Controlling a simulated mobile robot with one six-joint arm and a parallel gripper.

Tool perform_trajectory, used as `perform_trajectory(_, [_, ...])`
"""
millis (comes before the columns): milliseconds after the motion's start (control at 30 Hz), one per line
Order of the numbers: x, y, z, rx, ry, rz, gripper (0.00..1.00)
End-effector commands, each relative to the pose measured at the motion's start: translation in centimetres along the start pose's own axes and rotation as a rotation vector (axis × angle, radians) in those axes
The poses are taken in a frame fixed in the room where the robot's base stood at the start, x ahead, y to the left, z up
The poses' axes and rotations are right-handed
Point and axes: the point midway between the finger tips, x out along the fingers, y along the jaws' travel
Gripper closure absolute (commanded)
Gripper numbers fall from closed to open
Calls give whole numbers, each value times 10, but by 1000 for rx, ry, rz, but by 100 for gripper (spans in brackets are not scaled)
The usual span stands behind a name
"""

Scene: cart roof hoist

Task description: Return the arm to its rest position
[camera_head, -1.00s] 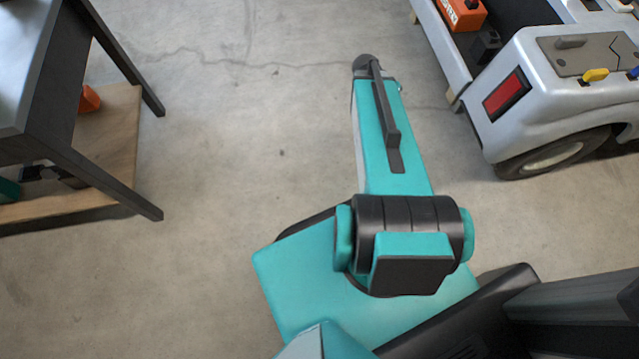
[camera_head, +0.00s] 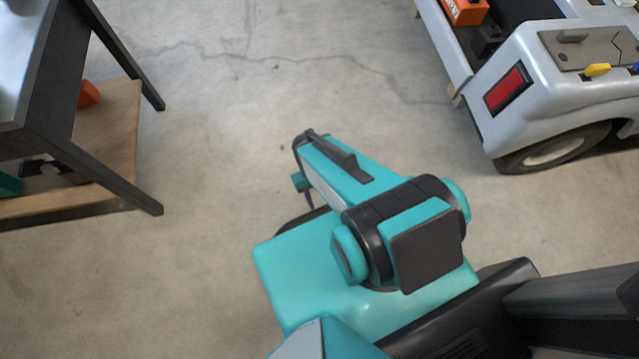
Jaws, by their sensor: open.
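My arm (camera_head: 330,165), teal and black, is folded over my teal base in the middle of the head camera view. Its upper link points up and to the left from the black shoulder joint, above bare floor. A small teal part of my arm (camera_head: 300,181) shows below the elbow end. My gripper's fingers cannot be made out; the link hides what is under it. My arm touches nothing around it.
A grey cart (camera_head: 550,85) with a red tail light and a black wheel stands at the upper right. An orange box (camera_head: 464,10) lies in it. A dark table (camera_head: 62,130) with a wooden lower shelf (camera_head: 105,190) stands at the left. Concrete floor between them is clear.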

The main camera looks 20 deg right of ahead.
Motion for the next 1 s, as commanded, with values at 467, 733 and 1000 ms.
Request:
perform_trajectory(467, [-6,-1,3,-2,-1,-1,60])
perform_trajectory(733, [-36,0,16,-1,-1,-1,60])
perform_trajectory(1000, [-74,0,34,-1,-3,-1,60])
